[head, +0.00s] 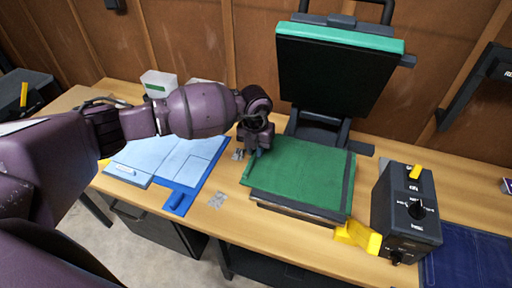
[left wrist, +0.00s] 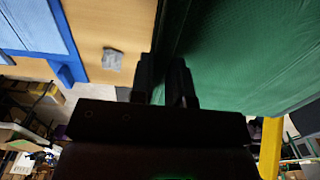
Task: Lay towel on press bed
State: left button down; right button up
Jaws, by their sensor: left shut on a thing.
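The green towel (head: 300,175) is spread flat over the bed of the heat press, with a dark stripe near its right edge. It fills the upper right of the left wrist view (left wrist: 260,50). The dark press bed (head: 300,208) shows only as an edge below the towel's front side. The press's upper plate (head: 335,75) is raised open behind it. My left gripper (head: 257,148) is at the towel's far left corner, shut on its edge. Its dark fingers (left wrist: 167,82) show beside the green cloth in the left wrist view; the pinched part is hidden. My right gripper is out of view.
A blue mat (head: 183,198) with pale blue sheets lies left. Small grey pieces (head: 217,200) lie between. A white box (head: 158,84) stands behind my left arm.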

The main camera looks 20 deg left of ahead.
pick_arm(q)
jog(key=shift+f, duration=0.15)
jog(key=c, duration=1.1)
grip_release()
jog(key=shift+r, duration=0.5)
notch_tip(320, 180, up, 5)
jog(key=p, duration=0.3)
jog(key=shift+f+p, duration=0.1)
jog(key=shift+p, duration=0.2)
notch_tip(320, 180, up, 7)
jog(key=shift+f, duration=0.2)
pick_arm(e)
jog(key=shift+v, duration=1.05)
